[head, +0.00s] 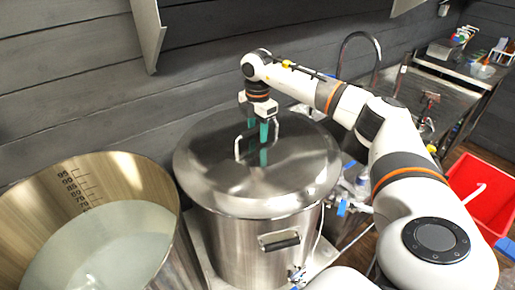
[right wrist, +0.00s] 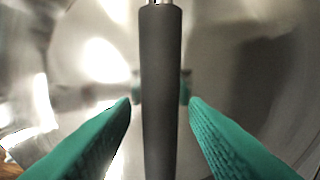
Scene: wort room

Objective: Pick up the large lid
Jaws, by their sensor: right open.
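The large lid (head: 215,172) is a shiny round metal disc lying on top of a steel pot (head: 230,238) in the middle of the head view. Its arched handle (head: 237,148) stands up near the centre. In the right wrist view the handle's dark grip bar (right wrist: 161,95) runs upright between the green fingers, with a gap on both sides. My right gripper (head: 264,130) points down at the handle from above. It is open, with its fingers (right wrist: 160,103) on either side of the bar and nothing clamped. My left gripper is not in view.
An open steel vessel (head: 150,185) with volume marks and pale liquid stands at the left. A grey plank wall (head: 60,80) is behind. A sink counter with a tap (head: 345,50) is at the back right, and a red bin (head: 485,185) is on the floor at the right.

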